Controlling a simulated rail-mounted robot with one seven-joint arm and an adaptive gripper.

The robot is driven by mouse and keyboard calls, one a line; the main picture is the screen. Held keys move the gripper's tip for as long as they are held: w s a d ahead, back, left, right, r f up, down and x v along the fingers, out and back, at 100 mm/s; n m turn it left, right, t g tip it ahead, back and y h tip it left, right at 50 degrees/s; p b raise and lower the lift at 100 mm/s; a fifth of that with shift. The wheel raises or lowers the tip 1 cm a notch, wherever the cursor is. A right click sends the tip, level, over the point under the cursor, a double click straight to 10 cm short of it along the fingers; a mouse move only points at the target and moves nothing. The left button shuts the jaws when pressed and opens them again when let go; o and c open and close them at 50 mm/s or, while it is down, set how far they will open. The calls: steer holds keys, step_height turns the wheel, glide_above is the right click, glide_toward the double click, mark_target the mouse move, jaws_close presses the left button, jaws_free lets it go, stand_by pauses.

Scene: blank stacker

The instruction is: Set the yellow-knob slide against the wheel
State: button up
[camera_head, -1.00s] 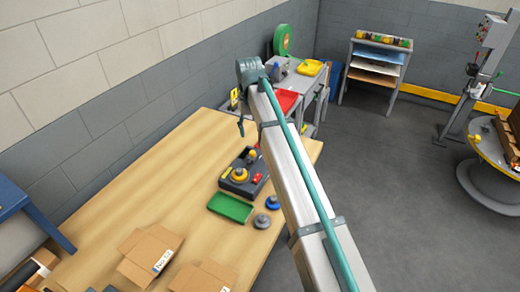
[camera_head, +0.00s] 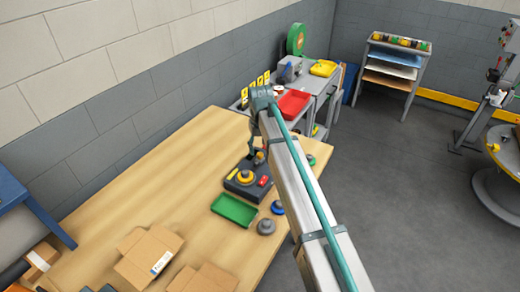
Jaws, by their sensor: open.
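My gripper (camera_head: 251,153) is a small dark shape hanging below my arm's bend, over or just behind the fixture's back edge. It looks open and empty, and its fingertips are hard to see. Contact with the knob cannot be told.
A green tray (camera_head: 234,211), a grey disc (camera_head: 266,227) and a blue disc (camera_head: 278,208) lie in front of the fixture. An open cardboard box (camera_head: 145,258) stands at the front left. A grey bench with a red tray (camera_head: 294,104) stands behind. The table's left middle is clear.

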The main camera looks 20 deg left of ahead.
steer(key=shift+f, duration=1)
jaws_close()
